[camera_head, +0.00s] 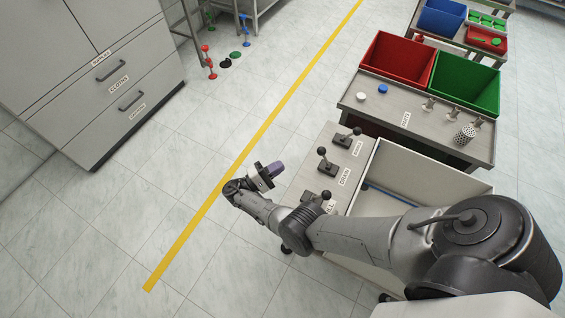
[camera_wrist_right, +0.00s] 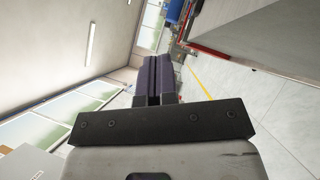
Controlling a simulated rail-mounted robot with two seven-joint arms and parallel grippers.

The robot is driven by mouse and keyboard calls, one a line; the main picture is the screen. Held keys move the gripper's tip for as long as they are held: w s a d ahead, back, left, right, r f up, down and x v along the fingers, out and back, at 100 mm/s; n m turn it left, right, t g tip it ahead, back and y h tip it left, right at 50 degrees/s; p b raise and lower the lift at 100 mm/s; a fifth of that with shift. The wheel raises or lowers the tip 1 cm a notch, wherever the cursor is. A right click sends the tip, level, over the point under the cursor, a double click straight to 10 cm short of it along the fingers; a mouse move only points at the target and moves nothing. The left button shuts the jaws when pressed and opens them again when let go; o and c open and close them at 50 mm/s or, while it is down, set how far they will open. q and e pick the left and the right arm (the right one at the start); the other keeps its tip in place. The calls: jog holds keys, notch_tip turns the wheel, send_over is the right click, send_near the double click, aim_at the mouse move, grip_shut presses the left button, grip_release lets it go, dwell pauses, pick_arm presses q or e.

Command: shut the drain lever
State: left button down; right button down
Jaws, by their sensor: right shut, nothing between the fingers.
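The drain lever (camera_head: 326,167) is the middle one of three black levers on a grey panel, next to the label that reads DRAIN (camera_head: 345,176). Its knob stands up toward the far left end of its base. My right gripper (camera_head: 274,170), with purple fingers, is shut and empty, in the air to the left of the drain lever and apart from it. Its closed fingers (camera_wrist_right: 154,80) also show in the right wrist view, where no lever can be seen. My left gripper is not in view.
A far lever (camera_head: 345,140) and a near lever (camera_head: 317,197) flank the drain lever; my arm passes close to the near one. A pale open basin (camera_head: 480,186) lies right of the panel. Behind it, a table holds a red bin (camera_head: 398,59) and a green bin (camera_head: 466,82).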

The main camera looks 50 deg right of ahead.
aim_at(325, 157)
jog(key=p+x, duration=0.1)
jog(key=x, duration=0.2)
jog(key=p+x, duration=0.2)
jog(key=x, duration=0.1)
jog(key=s+p+x, duration=0.1)
jog(key=x, duration=0.2)
jog(key=shift+s+r, duration=0.2)
jog(key=shift+r, duration=0.3)
jog(key=shift+s+r+p, duration=0.15)
jog(key=shift+s+p, duration=0.3)
jog(key=shift+s, duration=0.15)
jog(key=shift+s+d, duration=0.15)
jog(key=shift+s, duration=0.05)
jog(key=shift+r, duration=0.1)
